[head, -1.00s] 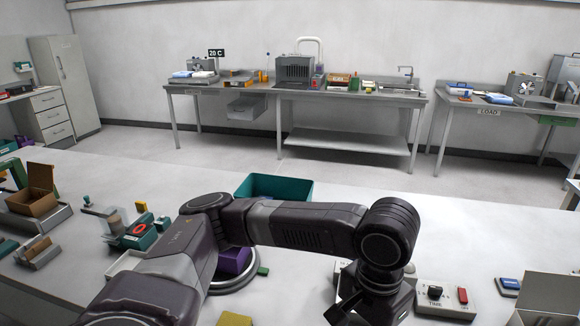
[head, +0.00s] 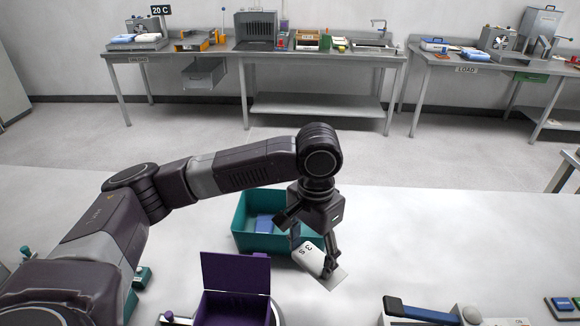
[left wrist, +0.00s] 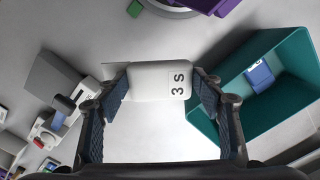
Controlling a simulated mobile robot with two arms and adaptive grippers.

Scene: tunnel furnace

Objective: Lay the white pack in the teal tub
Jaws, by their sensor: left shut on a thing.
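The white pack (head: 308,259), marked "3 S", is held tilted in my left gripper (head: 313,252) just in front of the teal tub's (head: 240,226) right part. In the left wrist view the pack (left wrist: 150,82) sits between both fingers of the gripper (left wrist: 158,90), which is shut on it. The tub (left wrist: 220,122) is to the right there, apart from the pack. A blue pack (head: 264,224) lies inside the tub, and it also shows in the left wrist view (left wrist: 259,77). My right gripper is out of view.
An open purple box (head: 236,274) stands in front of the tub. A device with a blue handle (head: 425,311) is at the front right. The white table (head: 430,230) is clear right of the tub. Benches (head: 320,52) stand farther back.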

